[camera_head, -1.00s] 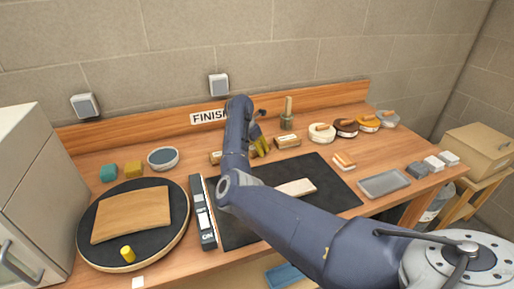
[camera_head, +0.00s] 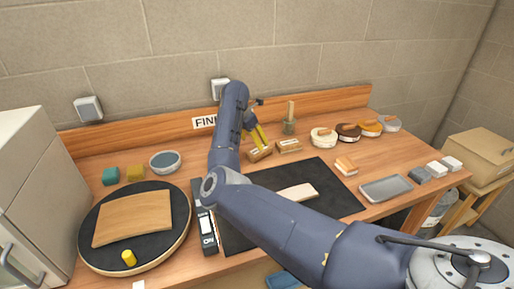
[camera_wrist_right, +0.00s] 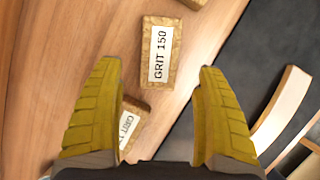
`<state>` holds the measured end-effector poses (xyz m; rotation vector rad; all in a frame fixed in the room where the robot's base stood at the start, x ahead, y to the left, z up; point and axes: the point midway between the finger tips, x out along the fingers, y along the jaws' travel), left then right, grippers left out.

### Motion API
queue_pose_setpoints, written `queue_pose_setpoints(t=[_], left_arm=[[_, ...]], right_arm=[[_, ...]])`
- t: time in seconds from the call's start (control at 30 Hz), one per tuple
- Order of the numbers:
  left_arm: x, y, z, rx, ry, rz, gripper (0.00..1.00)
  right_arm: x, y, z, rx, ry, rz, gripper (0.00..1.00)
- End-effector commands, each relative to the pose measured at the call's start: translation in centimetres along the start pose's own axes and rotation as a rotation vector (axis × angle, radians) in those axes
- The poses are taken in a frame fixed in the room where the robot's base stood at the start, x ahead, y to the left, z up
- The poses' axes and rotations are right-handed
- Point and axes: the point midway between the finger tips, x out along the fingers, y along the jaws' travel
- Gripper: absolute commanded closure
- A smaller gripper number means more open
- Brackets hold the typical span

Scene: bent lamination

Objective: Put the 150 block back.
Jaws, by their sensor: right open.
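The GRIT 150 block (camera_wrist_right: 160,52), a cork-brown block with a white label, lies on the wooden bench in the right wrist view, beyond my fingertips. In the head view it appears to be the block (camera_head: 260,153) just below my right gripper (camera_head: 258,136). My right gripper (camera_wrist_right: 158,78) has yellow fingers spread apart, with nothing held. A second block marked GRIT (camera_wrist_right: 132,122) lies nearer, partly behind the left finger; its number is not readable. A third block (camera_head: 289,146) stands to the right, and only its edge shows in the wrist view. My left gripper is not in view.
A black mat (camera_head: 335,202) with a pale curved wooden piece (camera_head: 298,193) lies in front of the blocks. A brush in a holder (camera_head: 290,125) and several round discs (camera_head: 324,138) stand behind and right. A round turntable (camera_head: 105,259) holds a curved wooden panel at left.

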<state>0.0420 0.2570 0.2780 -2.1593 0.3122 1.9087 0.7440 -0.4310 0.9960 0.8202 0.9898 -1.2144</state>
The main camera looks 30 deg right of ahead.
Motion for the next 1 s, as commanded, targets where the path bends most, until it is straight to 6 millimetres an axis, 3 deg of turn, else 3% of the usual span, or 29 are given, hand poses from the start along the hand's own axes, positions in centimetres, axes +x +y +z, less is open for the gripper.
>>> queue_pose_setpoints(t=[0.2,0.5,0.87,1.0], left_arm=[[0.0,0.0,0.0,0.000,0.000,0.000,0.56],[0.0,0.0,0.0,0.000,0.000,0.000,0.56],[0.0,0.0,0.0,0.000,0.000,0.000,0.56],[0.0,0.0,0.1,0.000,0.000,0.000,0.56]], right_arm=[[-3.0,0.1,0.0,0.000,0.001,0.002,0.27],[-4.5,0.0,0.0,-0.001,0.000,0.000,0.27],[-4.2,-0.2,0.3,0.002,-0.004,-0.004,0.27],[-1.6,-2.3,3.2,0.022,-0.045,-0.035,0.27]])
